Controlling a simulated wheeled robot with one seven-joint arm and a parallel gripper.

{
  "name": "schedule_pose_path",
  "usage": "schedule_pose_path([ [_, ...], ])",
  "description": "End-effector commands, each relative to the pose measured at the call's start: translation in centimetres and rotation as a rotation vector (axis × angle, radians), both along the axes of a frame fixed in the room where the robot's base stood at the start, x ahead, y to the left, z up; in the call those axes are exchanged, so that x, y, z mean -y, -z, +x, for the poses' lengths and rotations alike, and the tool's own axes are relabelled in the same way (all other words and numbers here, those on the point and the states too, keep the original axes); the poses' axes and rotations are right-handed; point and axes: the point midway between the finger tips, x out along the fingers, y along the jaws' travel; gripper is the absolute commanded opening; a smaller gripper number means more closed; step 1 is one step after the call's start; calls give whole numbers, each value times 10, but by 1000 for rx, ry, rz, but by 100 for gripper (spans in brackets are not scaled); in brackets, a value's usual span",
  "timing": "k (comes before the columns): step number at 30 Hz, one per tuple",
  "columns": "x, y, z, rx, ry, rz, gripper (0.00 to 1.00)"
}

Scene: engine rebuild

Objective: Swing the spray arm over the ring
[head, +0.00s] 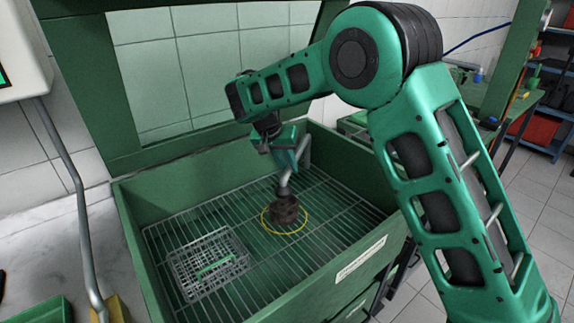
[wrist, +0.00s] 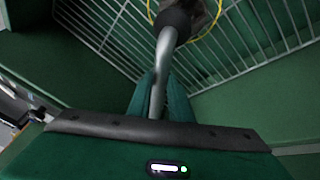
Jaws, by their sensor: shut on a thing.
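The spray arm is a bent grey pipe (head: 304,154) with a dark nozzle (head: 284,186) at its lower end. The yellow ring (head: 263,220) lies on the wire grate inside the green wash tub. A dark brown part (head: 285,210) sits inside the ring. In the head view the nozzle appears just above this part. In the wrist view the pipe (wrist: 163,58) runs up between my fingers and the nozzle (wrist: 174,24) overlaps the inside of the ring (wrist: 216,22). My gripper (head: 290,160) is shut on the pipe. The pipe's upper end is partly hidden.
A wire basket (head: 208,262) with a green handle lies on the grate (head: 330,215) to the left. The tub's green walls (head: 352,150) enclose the grate, with a raised lid frame (head: 115,120) behind. A grey pipe (head: 82,210) stands outside on the left.

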Motion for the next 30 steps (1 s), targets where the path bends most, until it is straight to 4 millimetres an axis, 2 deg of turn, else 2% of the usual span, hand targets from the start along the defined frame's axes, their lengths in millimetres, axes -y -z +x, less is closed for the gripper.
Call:
schedule_pose_path([
  [2,-8,-3,3,12,-14,12,0],
  [3,-8,-3,3,13,-15,12,23],
  [5,-8,-3,3,13,-16,11,37],
  [13,-4,-2,2,9,-10,7,37],
  [17,-6,-8,0,9,-10,7,37],
  [30,-30,-76,-20,10,-12,9,37],
])
